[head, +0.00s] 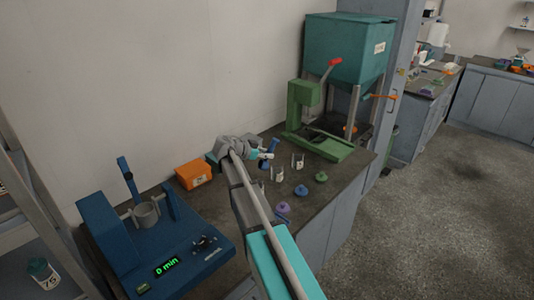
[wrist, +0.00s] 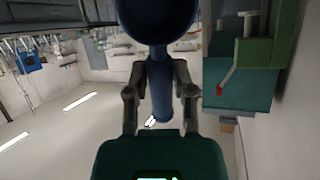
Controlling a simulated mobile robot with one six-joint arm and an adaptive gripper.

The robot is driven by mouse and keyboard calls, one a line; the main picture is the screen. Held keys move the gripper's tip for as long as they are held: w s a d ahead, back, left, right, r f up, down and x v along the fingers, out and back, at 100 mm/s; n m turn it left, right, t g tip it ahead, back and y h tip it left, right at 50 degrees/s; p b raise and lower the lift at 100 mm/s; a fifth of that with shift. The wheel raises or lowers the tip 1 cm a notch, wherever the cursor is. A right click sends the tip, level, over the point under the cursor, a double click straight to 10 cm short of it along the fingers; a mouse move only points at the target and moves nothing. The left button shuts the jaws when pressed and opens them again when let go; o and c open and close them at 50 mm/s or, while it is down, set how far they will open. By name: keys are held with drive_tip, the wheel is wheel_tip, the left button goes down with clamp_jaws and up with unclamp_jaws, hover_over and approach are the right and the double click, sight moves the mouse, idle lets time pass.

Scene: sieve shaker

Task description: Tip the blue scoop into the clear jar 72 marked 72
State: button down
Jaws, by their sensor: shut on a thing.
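My gripper (wrist: 160,82) is shut on the handle of the blue scoop (wrist: 160,98). The scoop's dark round bowl fills the top middle of the wrist view; I cannot tell whether it holds anything. One clear jar (head: 278,173) stands just below and right of the scoop, the other (head: 297,162) farther right. Both have white labels too small to read, so I cannot tell which is 72. The scoop appears apart from both.
A green press (head: 305,105) stands behind right, beside a teal hopper (head: 345,50). An orange box (head: 194,174) and blue shaker (head: 115,235) stand left. A green-lidded jar (head: 42,271) is far left.

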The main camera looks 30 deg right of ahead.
drive_tip(key=shift+d+r, duration=0.1)
drive_tip(key=p, duration=0.1)
drive_tip(key=y+p, duration=0.1)
drive_tip(key=shift+s+d+r+y+p, duration=0.1)
drive_tip(key=shift+d+y+p, duration=0.2)
drive_tip(key=shift+d+p, duration=0.05)
drive_tip(key=shift+d+y+p, duration=0.45)
drive_tip(key=shift+y+p, duration=0.45)
drive_tip(key=shift+p, duration=0.15)
drive_tip(key=shift+s+d+f+y+p, duration=0.1)
drive_tip(key=shift+d+f+y+p, duration=0.15)
drive_tip(key=shift+y+p, duration=0.2)
drive_tip(key=shift+f, duration=0.1)
drive_tip(key=shift+y, duration=0.25)
